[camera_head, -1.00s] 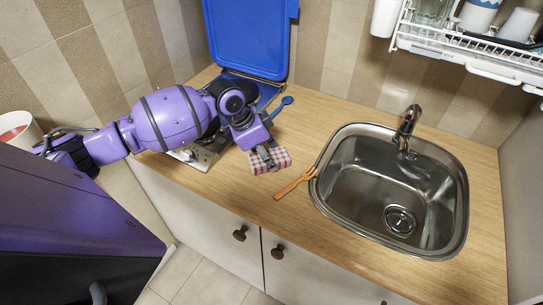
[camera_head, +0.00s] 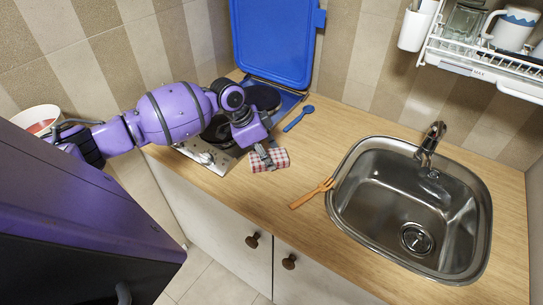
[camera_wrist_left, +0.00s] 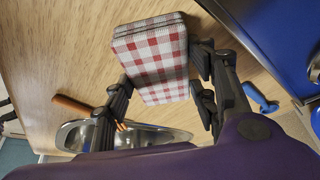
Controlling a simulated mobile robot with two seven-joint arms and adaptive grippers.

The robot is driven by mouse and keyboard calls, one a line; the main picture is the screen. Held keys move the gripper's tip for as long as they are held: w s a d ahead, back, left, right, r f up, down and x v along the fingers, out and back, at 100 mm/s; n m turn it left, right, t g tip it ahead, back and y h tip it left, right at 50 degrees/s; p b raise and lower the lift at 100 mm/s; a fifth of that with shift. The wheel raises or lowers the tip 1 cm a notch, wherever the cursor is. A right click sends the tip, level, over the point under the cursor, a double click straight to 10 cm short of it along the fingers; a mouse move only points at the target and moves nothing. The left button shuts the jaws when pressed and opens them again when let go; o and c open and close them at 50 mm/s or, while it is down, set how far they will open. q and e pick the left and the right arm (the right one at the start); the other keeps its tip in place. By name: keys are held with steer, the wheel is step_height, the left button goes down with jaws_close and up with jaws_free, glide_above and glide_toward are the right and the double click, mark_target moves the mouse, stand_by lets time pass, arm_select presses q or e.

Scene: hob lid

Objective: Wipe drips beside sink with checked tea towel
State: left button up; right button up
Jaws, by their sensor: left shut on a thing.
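The red-and-white checked tea towel (camera_head: 281,157), folded into a small pad, is at the counter left of the sink (camera_head: 411,225). My left gripper (camera_head: 263,156) is shut on it. In the left wrist view the towel (camera_wrist_left: 152,45) sits between the fingers of my left gripper (camera_wrist_left: 160,88). I cannot tell whether the towel touches the wood. No drips can be made out on the counter (camera_head: 245,187). My right gripper is not in view.
An orange fork-like utensil (camera_head: 312,194) lies between towel and sink. A blue spoon (camera_head: 299,118) lies behind the towel. The hob (camera_head: 208,155), its blue lid (camera_head: 277,40) raised, is partly behind my left arm. A dish rack (camera_head: 490,55) hangs above the counter. Bare counter lies in front.

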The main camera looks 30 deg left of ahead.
arm_select(q)
steer(key=shift+r, duration=0.1)
step_height(320, 180, up, 2)
steer(key=shift+r, duration=1.95)
steer(key=shift+r, duration=1.5)
